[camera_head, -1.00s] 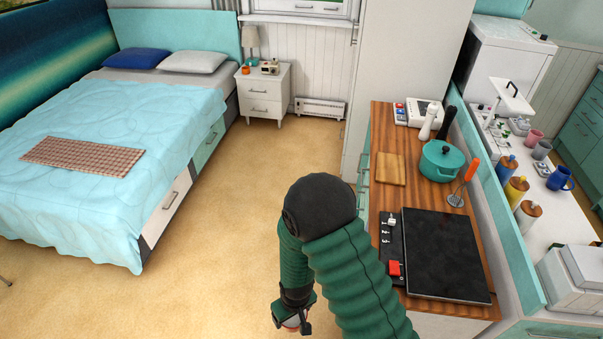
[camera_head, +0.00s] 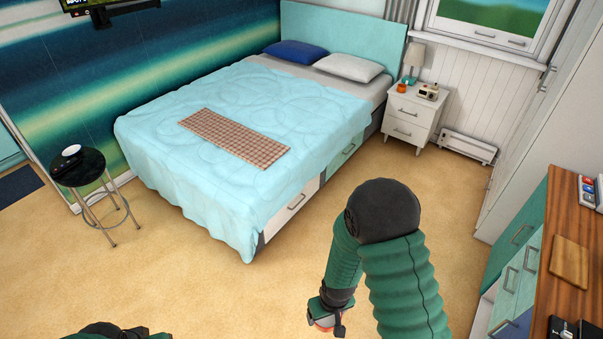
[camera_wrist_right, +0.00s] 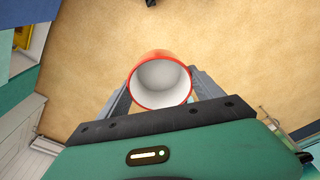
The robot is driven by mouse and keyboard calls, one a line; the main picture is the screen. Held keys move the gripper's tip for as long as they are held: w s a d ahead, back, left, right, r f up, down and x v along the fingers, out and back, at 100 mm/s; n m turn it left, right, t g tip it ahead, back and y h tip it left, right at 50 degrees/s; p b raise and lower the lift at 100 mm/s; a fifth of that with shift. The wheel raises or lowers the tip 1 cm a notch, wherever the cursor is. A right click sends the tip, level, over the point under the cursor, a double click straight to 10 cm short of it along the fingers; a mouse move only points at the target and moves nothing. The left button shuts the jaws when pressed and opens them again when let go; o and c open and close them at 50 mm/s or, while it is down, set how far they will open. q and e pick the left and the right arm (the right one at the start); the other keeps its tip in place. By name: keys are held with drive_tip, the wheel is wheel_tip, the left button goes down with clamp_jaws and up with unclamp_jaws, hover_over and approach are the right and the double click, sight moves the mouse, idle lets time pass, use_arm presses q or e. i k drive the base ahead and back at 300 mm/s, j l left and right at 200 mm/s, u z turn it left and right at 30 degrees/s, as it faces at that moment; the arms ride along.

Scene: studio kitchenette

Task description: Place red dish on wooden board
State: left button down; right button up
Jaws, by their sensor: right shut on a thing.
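The red dish (camera_wrist_right: 160,82), round with a white inside, is held between the fingers of my right gripper (camera_head: 326,322). In the right wrist view its opening faces the camera, with bare floor beyond it. In the head view only a small bit of red shows at the gripper, above the floor. The wooden board (camera_head: 570,262) lies on the wooden counter at the right edge of the head view, well apart from the gripper. A green part of my left arm shows at the bottom left; its gripper is out of view.
The wooden counter (camera_head: 590,215) with drawers stands at the right. The bed (camera_head: 215,195) fills the middle left, with a white nightstand (camera_head: 413,117) beyond it. A black stool (camera_head: 80,168) stands at the left. The floor (camera_head: 215,290) between bed and counter is clear.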

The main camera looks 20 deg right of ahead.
sight(571, 259)
drive_tip(key=i+l+z, duration=0.1)
drive_tip(key=i+z, duration=0.2)
drive_tip(key=z, duration=0.15)
drive_tip(key=i+z, duration=0.35)
drive_tip(key=z, duration=0.15)
drive_tip(key=i+j+z, duration=0.15)
drive_tip(key=i+z, duration=0.15)
drive_tip(key=z, duration=0.15)
drive_tip(key=i+l+z, duration=0.1)
drive_tip(key=i+z, duration=0.6)
drive_tip(key=z, duration=0.15)
drive_tip(key=i+j+z, duration=0.15)
drive_tip(key=i+z, duration=0.15)
drive_tip(key=z, duration=0.15)
drive_tip(key=i+j+z, duration=0.3)
drive_tip(key=z, duration=0.15)
drive_tip(key=i+j+z, duration=0.25)
drive_tip(key=z, duration=0.15)
drive_tip(key=i+j+z, duration=0.15)
drive_tip(key=i+j, duration=0.25)
drive_tip(key=i, duration=0.15)
